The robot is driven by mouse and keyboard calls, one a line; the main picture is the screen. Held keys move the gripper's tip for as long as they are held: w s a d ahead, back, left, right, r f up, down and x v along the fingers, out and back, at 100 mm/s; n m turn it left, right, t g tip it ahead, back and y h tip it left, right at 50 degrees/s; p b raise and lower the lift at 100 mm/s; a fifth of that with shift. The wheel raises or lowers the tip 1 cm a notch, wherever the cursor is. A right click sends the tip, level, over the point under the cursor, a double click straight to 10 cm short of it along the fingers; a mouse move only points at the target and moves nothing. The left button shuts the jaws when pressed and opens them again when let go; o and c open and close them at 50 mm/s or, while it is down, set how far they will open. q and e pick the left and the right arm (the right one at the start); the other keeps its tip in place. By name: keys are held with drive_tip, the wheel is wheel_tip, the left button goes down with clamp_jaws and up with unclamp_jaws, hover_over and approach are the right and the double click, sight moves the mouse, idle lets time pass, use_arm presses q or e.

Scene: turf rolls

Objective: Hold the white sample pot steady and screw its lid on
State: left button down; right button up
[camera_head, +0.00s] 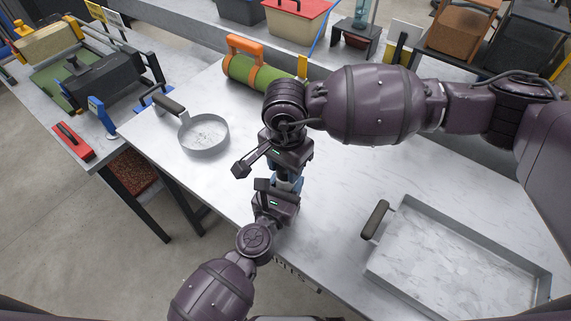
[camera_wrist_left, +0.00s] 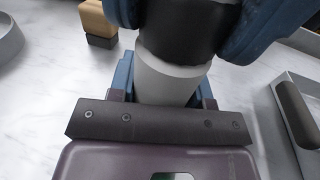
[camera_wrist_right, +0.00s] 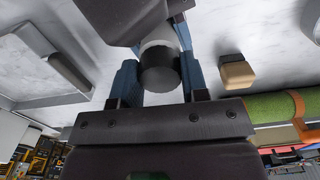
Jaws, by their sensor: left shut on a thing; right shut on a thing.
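The white sample pot (camera_wrist_left: 165,78) stands between the blue fingers of my left gripper (camera_wrist_left: 167,82), which is shut on it. Its black lid (camera_wrist_left: 178,36) sits directly over the pot's mouth, lined up with it. My right gripper (camera_wrist_right: 158,76) is shut on the lid (camera_wrist_right: 160,72) from above. In the head view, my left gripper (camera_head: 283,190) is below my right gripper (camera_head: 287,172), and they nearly hide pot and lid. A pale strip of the pot (camera_wrist_right: 158,44) shows beyond the lid in the right wrist view. I cannot tell how far the lid is threaded.
The pot is held above a pale marble-like bench. A round pan (camera_head: 205,134) lies left and a large handled tray (camera_head: 460,262) lies right. A green roll with an orange handle (camera_head: 252,70) lies behind. A tan and black block (camera_wrist_left: 97,22) stands nearby.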

drive_tip(key=m, duration=1)
drive_tip(key=shift+m, duration=0.4)
drive_tip(key=m, duration=0.3)
drive_tip(key=shift+m, duration=0.3)
drive_tip(key=o, duration=1)
drive_tip(key=shift+r, duration=2.2)
drive_tip(key=shift+r, duration=0.1)
drive_tip(key=shift+c, duration=0.3)
